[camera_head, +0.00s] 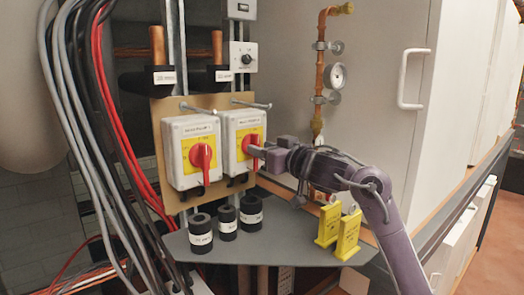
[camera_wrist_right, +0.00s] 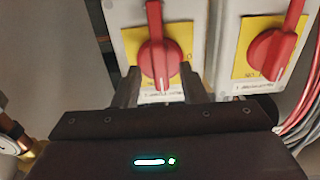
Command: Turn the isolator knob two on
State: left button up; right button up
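Two white isolator boxes with yellow plates and red rotary knobs hang side by side on a tan board. The left box's red knob (camera_head: 201,156) is uncovered in the head view; it also shows at the right in the wrist view (camera_wrist_right: 272,52). The right box's red knob (camera_head: 249,144) is partly hidden by my right gripper (camera_head: 258,152). In the wrist view this knob (camera_wrist_right: 158,55) has an upright handle. My right gripper's two fingers (camera_wrist_right: 160,90) are spread on either side of it, with gaps visible. The box labels are too small to read. My left gripper is not in view.
Black cylinders (camera_head: 227,222) stand on a grey shelf (camera_head: 285,235) below the boxes. Yellow padlock-like tags (camera_head: 347,236) stand at its right, under my right arm. Cables (camera_head: 100,130) hang at the left. A gauge (camera_head: 337,76) sits on a copper pipe.

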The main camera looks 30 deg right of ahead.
jog(key=s+b, duration=0.2)
jog(key=s, duration=0.5)
jog(key=shift+d, duration=0.25)
jog(key=shift+f, duration=0.1)
